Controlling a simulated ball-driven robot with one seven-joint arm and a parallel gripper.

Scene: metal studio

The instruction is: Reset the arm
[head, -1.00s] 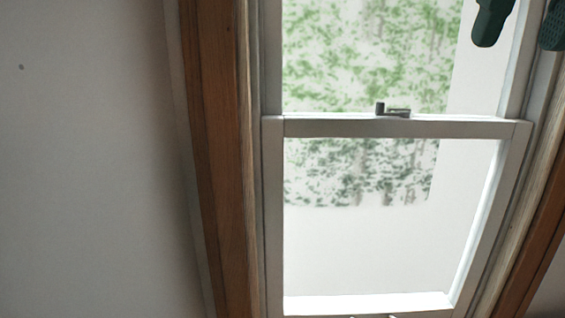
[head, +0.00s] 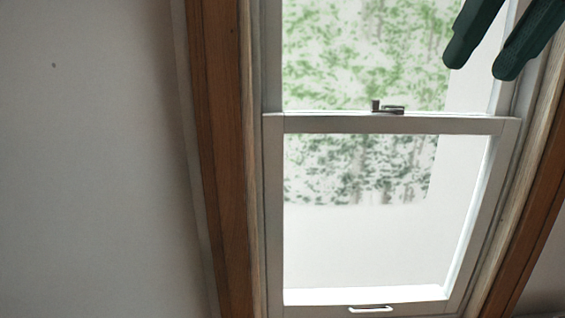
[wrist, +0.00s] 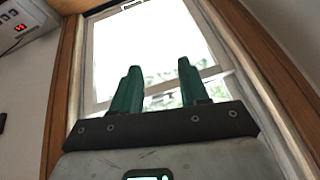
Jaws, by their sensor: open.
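My gripper (head: 480,68) reaches in from the top right of the head view, with two dark green fingers apart and nothing between them. In the wrist view my gripper (wrist: 157,82) points toward the bright window, its fingers parallel and spread. The white sash window (head: 275,215) fills the middle of the head view and also shows in the wrist view (wrist: 84,70). I cannot tell how far the fingers are from the glass.
A dark latch (head: 388,108) sits on the window's middle rail, and a white handle (head: 370,309) is on the bottom rail. A brown wooden frame (head: 220,160) borders the window. A plain wall (head: 85,170) is at left. A box with a red display (wrist: 22,28) shows at the wrist view's top left.

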